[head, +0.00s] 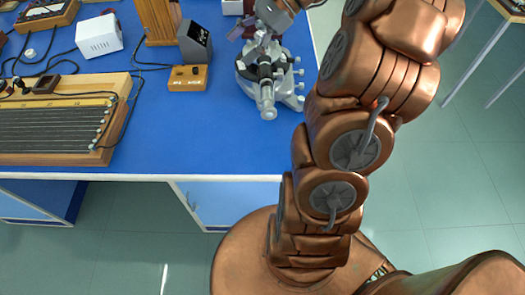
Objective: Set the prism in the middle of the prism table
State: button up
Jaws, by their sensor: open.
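The spectrometer (268,85), a silver-grey instrument with a dark telescope tube pointing to the front, stands on the blue bench near its right edge. My gripper (254,30) is at the top of the head view, over the back part of the spectrometer. It is small in the picture and partly merges with the instrument; its jaws are open. The prism table is hidden or too small to make out under the gripper. I cannot make out the prism clearly, nor tell whether it stands between the jaws.
On the blue bench (200,135) are a wooden wire board (60,145), a white box (98,36), a dark meter (195,43) and a small wooden block (187,78). Black cables lie at the left. The bench front is clear between the board and spectrometer. Floor is open at right.

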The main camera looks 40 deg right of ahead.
jog(key=s+a+f+n+g+h, duration=0.1)
jog(key=s+a+n+g, duration=0.15)
jog(key=a, duration=0.25)
jog(key=s+a+n+g+h, duration=0.1)
jog(key=s+a+n, duration=0.25)
jog(key=a, duration=0.25)
jog(key=s+a+f+n+h, duration=0.1)
jog(key=s+f+n+h, duration=0.1)
jog(key=s+n, duration=0.2)
jog(key=s+a+f+n+g+h, duration=0.1)
jog(key=s+f+n+h, duration=0.1)
jog(key=s, duration=0.7)
jog(key=s+a+f+n+h, duration=0.1)
jog(key=s+f+n+h, duration=0.2)
jog(key=s+n, duration=0.3)
jog(key=shift+s+h, duration=0.6)
